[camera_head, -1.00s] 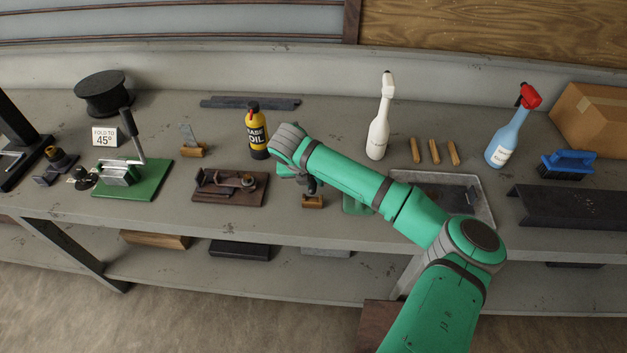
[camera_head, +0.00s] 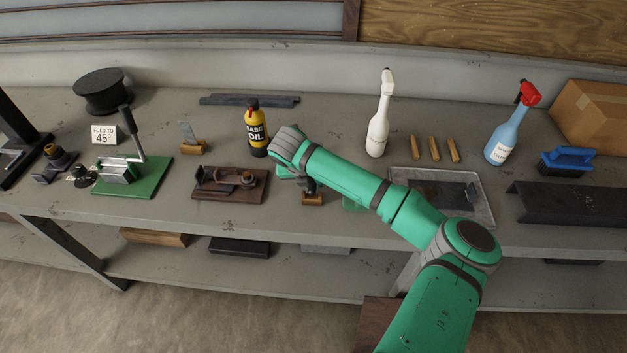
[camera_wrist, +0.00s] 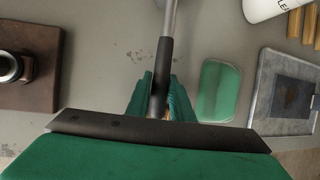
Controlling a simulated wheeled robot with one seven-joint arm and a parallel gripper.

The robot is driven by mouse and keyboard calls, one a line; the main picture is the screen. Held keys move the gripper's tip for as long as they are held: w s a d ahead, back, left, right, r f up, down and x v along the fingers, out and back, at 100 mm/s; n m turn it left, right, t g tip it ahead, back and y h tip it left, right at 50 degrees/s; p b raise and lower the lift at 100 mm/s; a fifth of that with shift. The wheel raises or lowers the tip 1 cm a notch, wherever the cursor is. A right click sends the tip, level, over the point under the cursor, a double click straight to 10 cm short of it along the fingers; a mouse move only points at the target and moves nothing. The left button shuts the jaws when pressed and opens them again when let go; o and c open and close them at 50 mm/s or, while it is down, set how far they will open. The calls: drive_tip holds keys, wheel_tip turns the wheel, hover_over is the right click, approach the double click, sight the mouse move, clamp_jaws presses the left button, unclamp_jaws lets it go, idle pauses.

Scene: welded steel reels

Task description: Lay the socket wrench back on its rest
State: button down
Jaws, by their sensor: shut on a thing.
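The socket wrench has a black handle (camera_wrist: 161,72) and a bright metal shaft running out of the top of the wrist view. My gripper (camera_wrist: 161,98) is shut on the dark handle, one green finger on each side. In the head view my gripper (camera_head: 309,184) is just above a small wooden block (camera_head: 313,200), which looks like the rest, at the bench's front edge. My arm hides most of the wrench there. I cannot tell whether the wrench touches the block.
Left of my gripper is a brown board with a fixture (camera_head: 230,191); behind it stands the oil bottle (camera_head: 257,138). A green pad (camera_wrist: 219,90) and a grey tray (camera_head: 480,215) lie to the right. A white spray bottle (camera_head: 378,135) stands farther back.

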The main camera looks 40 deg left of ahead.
drive_tip(key=shift+f, duration=0.2)
drive_tip(key=c, duration=1.5)
unclamp_jaws()
drive_tip(key=shift+v, duration=3.95)
